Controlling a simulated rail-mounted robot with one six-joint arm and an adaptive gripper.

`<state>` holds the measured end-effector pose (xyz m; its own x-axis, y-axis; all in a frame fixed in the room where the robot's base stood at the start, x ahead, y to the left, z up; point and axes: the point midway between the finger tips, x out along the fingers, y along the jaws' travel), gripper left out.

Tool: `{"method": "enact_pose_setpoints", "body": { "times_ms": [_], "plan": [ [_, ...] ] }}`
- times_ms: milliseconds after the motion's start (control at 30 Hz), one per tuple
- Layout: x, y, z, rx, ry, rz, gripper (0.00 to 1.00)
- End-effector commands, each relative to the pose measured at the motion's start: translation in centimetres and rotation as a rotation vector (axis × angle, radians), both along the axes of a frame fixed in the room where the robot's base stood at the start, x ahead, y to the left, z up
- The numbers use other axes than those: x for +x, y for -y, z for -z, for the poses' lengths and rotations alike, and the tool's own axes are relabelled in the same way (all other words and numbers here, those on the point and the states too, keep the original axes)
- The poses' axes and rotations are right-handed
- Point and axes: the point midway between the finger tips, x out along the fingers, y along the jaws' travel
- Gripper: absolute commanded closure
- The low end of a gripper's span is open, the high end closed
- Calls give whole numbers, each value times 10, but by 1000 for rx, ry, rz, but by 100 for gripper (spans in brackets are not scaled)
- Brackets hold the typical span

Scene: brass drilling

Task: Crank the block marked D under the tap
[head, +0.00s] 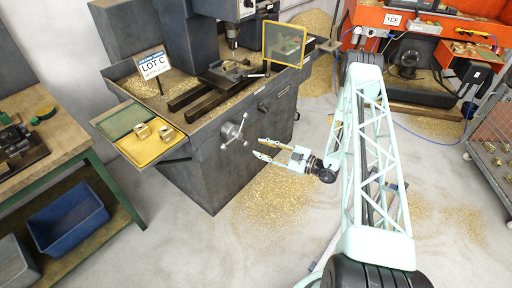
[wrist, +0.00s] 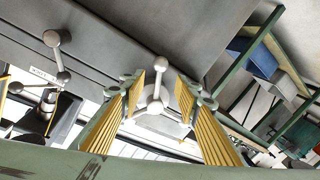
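A grey drill machine (head: 215,165) stands at centre left in the head view, with a pale star-shaped crank handle (head: 234,131) on its side. My gripper (head: 261,149) is open and empty, just right of this handle and apart from it. In the wrist view a crank handle with ball knobs (wrist: 157,90) shows between my open fingers (wrist: 160,100). Two brass blocks, one left (head: 142,131) and one right (head: 165,133), sit on a yellow tray. Something brassy (head: 230,70) lies under the drill head. I cannot read a letter D on any block.
A green tray (head: 122,121) adjoins the yellow tray (head: 155,150). A LOT C sign (head: 153,64) and a yellow-framed guard (head: 284,44) stand on the machine. Another ball-knobbed handle (wrist: 62,76) shows in the wrist view. A blue bin (head: 68,218) is lower left. Chips cover floor patches.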

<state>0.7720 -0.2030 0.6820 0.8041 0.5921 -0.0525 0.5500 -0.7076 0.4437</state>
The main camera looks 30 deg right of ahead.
Motion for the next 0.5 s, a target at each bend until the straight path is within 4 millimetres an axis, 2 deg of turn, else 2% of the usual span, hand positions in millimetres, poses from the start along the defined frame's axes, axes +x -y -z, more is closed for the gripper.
{"method": "enact_pose_setpoints", "body": {
  "times_ms": [200,500],
  "plan": [
    [-13,10,-1,0,0,0,70],
    [-17,13,-1,0,0,0,70]
  ]
}}
